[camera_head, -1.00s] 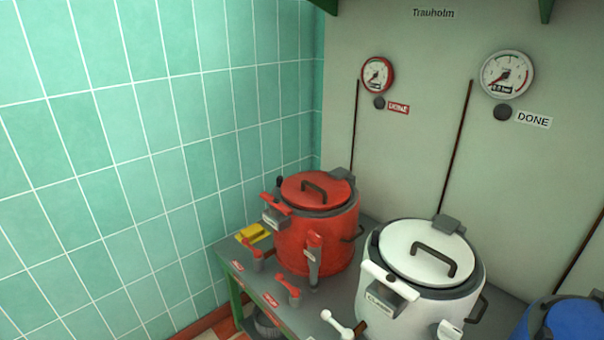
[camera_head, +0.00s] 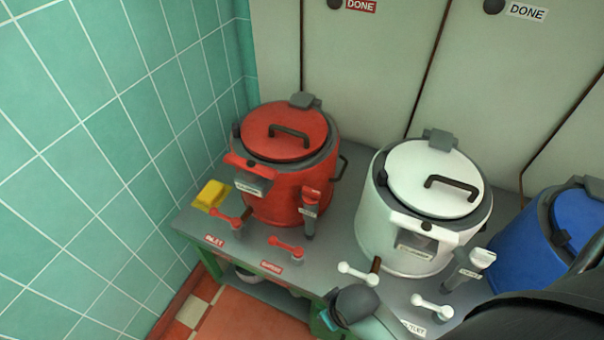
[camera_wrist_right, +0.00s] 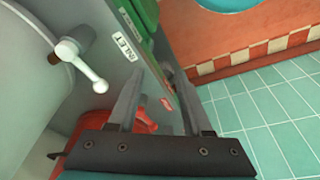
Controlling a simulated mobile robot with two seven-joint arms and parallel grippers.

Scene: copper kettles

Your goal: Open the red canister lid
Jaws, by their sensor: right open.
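The red canister (camera_head: 270,195) stands at the left end of the grey bench in the head view. Its round red lid (camera_head: 275,148) lies flat and closed on top, with a dark bar handle (camera_head: 290,131). A red latch with a grey label block (camera_head: 249,178) sits at the front left of the rim, and a grey hinge (camera_head: 303,100) at the back. My right gripper (camera_wrist_right: 162,83) is open and empty in the wrist view, with its fingers apart beside the bench edge. Red parts show partly hidden behind the fingers. My left gripper is not in view.
A white canister (camera_head: 405,225) stands right of the red one, and a blue canister (camera_head: 545,245) is further right. Red and white valve levers (camera_head: 287,246) line the bench front. A yellow block (camera_head: 211,195) lies by the tiled wall. My right arm covers the lower right.

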